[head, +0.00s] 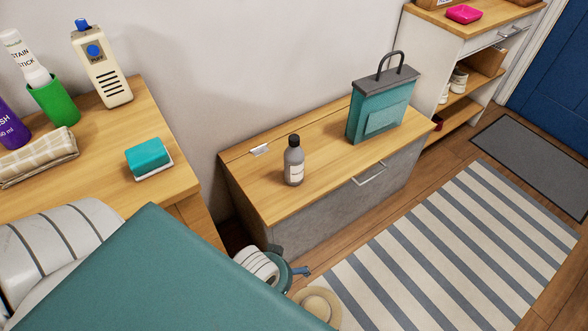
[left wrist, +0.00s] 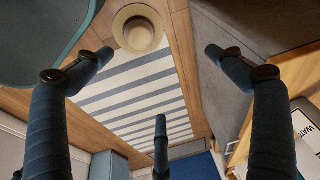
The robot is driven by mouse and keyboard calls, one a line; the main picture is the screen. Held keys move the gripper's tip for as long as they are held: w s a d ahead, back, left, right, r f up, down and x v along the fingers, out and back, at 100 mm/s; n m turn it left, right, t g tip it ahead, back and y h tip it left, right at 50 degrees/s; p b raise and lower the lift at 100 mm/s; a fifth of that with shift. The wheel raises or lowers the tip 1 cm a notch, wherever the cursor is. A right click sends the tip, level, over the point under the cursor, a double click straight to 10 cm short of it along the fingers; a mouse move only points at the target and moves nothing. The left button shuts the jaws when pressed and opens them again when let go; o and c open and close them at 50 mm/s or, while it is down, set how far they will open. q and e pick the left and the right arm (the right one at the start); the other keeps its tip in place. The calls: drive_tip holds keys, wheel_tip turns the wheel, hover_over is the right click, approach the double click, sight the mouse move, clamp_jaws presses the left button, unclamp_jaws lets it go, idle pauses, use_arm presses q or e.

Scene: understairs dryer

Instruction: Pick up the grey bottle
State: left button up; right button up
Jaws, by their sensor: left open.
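The grey bottle (head: 294,163) has a black cap and a pale label. It stands upright on the wooden top of a low grey chest (head: 262,193) in the middle of the head view. My left gripper (left wrist: 159,60) shows in the left wrist view with its dark fingers spread and nothing between them. In the head view only part of it (head: 290,272) shows, low in front of the chest, below the bottle and apart from it. I cannot make out the bottle in the left wrist view. My right gripper is in neither view.
A teal bag-like container (head: 366,118) stands right of the bottle; a small white item (head: 260,150) lies behind left. The left counter (head: 110,170) holds a teal sponge (head: 148,157), a green cup (head: 53,101) and bottles. A straw hat (head: 318,306) lies near the striped rug (head: 450,240).

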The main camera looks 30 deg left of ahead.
use_arm(q)
wheel_tip(320, 180, up, 2)
drive_tip(key=w+b, duration=0.2)
drive_tip(key=n+t+y+b, duration=0.1)
drive_tip(key=n+t+y, duration=0.35)
drive_tip(key=t, duration=0.55)
approach(296, 171)
drive_tip(key=w+a, duration=0.1)
drive_tip(key=w, duration=0.1)
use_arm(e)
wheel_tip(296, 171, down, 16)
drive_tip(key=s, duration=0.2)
use_arm(q)
drive_tip(key=shift+n, duration=0.45)
drive_tip(key=x, duration=0.2)
drive_tip(key=b+x, duration=0.1)
drive_tip(key=x, duration=0.2)
drive_tip(key=shift+w+f, duration=0.2)
drive_tip(key=shift+f, duration=0.2)
drive_tip(key=b+x, duration=0.1)
drive_tip(key=x, duration=0.4)
drive_tip(key=shift+f+b, duration=0.15)
drive_tip(key=shift+b, duration=0.2)
drive_tip(key=shift+w, duration=0.3)
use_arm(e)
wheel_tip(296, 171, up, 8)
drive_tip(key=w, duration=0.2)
